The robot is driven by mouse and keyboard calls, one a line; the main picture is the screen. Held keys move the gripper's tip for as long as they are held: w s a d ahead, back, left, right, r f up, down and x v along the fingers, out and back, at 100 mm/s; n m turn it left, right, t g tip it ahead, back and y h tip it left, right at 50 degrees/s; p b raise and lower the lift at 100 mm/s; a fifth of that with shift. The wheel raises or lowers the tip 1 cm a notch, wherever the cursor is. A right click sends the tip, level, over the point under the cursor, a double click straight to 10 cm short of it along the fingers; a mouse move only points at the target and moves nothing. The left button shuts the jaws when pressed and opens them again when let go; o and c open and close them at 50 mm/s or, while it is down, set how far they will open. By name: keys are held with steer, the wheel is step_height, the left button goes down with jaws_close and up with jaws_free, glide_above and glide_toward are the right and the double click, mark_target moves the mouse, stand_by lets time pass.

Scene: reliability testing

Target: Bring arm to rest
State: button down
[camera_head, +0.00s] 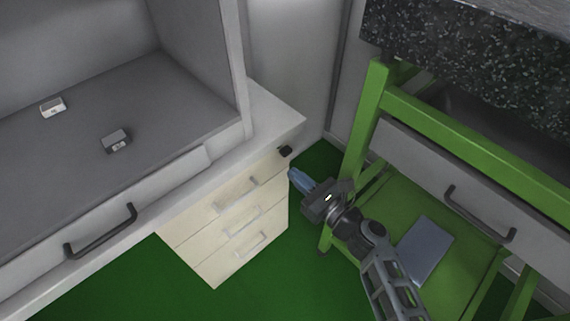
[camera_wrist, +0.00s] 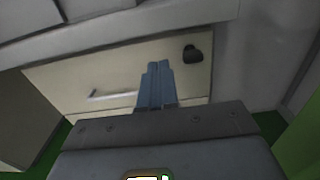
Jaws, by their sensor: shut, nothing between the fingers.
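My gripper (camera_head: 293,173) is at the middle right of the head view, at the end of my arm, which reaches up from the lower right. Its blue fingers are together and empty. In the wrist view the shut fingers (camera_wrist: 154,66) point at the cream drawer front. The gripper is close to the right end of the cream drawer unit (camera_head: 222,237); I cannot tell whether it touches it.
A grey cabinet (camera_head: 190,108) at left holds two small boxes (camera_head: 52,107) (camera_head: 115,140). A black knob (camera_head: 285,151) is on the drawer unit's corner. A green-framed bench (camera_head: 366,120) with a dark speckled top stands right. Green floor (camera_head: 130,285) is clear.

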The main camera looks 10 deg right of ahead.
steer(key=shift+v, duration=2.05)
steer(key=s+d+f+n+g+h+p, duration=0.15)
steer(key=s+n, duration=0.25)
steer(key=s, duration=0.4)
steer(key=s+d+n+h, duration=0.2)
steer(key=s+n+h, duration=0.15)
steer(key=s, duration=0.45)
steer(key=s+d+f+n+g+h, duration=0.1)
steer(key=s+d+n+h, duration=0.1)
steer(key=s+n, duration=0.45)
steer(key=s+d+r+n+t+h+p, duration=0.1)
steer(key=s+d+r+n, duration=0.1)
steer(key=s+r+n, duration=0.5)
steer(key=s+d+r+n+t+h, duration=0.1)
steer(key=s+r+n, duration=0.7)
steer(key=r, duration=0.8)
steer(key=shift+s+d+h+p, duration=0.2)
steer(key=shift+d+h+p, duration=0.25)
steer(key=shift+d, duration=0.4)
